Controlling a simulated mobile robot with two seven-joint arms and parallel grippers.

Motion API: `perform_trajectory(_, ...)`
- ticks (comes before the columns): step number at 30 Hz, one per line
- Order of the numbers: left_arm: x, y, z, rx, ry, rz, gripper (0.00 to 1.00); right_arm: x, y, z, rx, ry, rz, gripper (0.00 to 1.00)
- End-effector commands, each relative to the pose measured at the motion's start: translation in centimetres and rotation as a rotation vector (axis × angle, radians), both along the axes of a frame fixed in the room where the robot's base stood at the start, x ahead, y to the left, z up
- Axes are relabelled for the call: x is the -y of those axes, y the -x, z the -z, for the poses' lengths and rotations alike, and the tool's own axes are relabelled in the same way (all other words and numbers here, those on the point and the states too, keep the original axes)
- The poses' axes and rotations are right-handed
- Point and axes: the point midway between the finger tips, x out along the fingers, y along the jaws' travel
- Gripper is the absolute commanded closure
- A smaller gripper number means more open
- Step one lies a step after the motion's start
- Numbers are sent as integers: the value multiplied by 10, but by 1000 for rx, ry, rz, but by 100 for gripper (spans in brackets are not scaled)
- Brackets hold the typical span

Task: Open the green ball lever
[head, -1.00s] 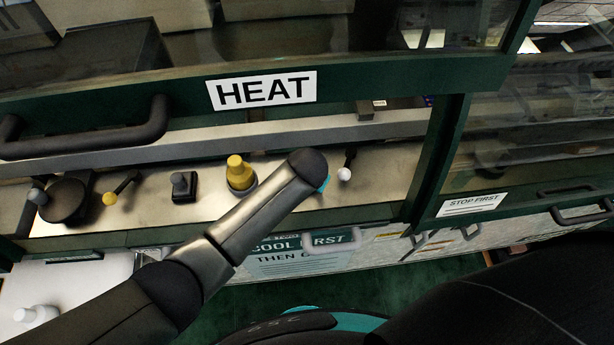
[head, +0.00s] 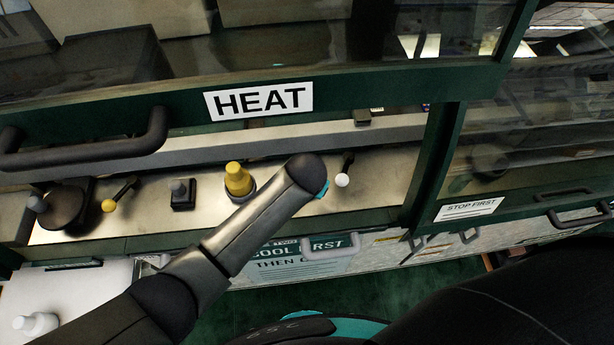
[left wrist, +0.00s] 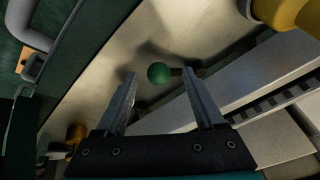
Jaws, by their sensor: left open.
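The green ball (left wrist: 159,73) of the lever shows in the left wrist view, between the tips of my left gripper (left wrist: 159,80). The gripper is open, with one finger on each side of the ball and a visible gap to each. A short dark rod runs from the ball to the right, toward the right fingertip. I cannot tell how deep the ball sits between the fingers. In the head view my left arm hides the green ball and the gripper. My right gripper is not in view.
A green frame with a HEAT sign (head: 258,101) and a dark handle (head: 88,152) is above the panel.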

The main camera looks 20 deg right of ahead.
Motion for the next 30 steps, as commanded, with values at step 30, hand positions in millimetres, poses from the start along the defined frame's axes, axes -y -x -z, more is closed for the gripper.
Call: perform_trajectory(30,-17,54,-119,-2,0,1,29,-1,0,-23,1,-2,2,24)
